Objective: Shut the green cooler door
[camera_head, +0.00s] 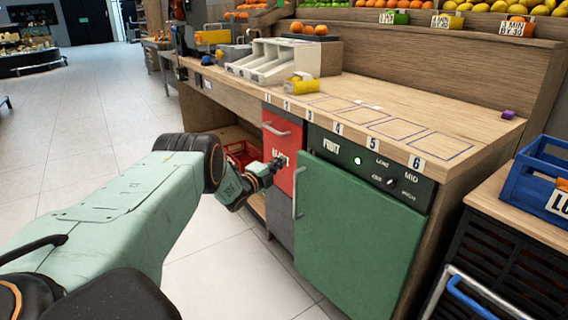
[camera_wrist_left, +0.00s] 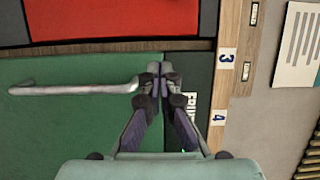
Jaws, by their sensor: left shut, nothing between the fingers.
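The green cooler door (camera_head: 355,235) is in the lower middle of the head view, under a dark control panel (camera_head: 375,168) marked FRUIT. It looks about flush with the counter front; I cannot tell whether a small gap is left. Its grey bar handle (camera_head: 296,192) is on the left edge. My left gripper (camera_head: 279,162) is shut and empty, in front of the red door near the handle's upper end. In the left wrist view the closed fingertips (camera_wrist_left: 160,70) are beside the end of the handle (camera_wrist_left: 75,89), over the green door (camera_wrist_left: 60,125); contact is unclear. My right gripper is not in view.
A red door (camera_head: 283,150) adjoins on the left, with a red crate (camera_head: 240,152) in an open bay beyond. The wooden counter (camera_head: 470,125) is above. A blue crate (camera_head: 545,180) stands at the right. Tiled floor is free at the left.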

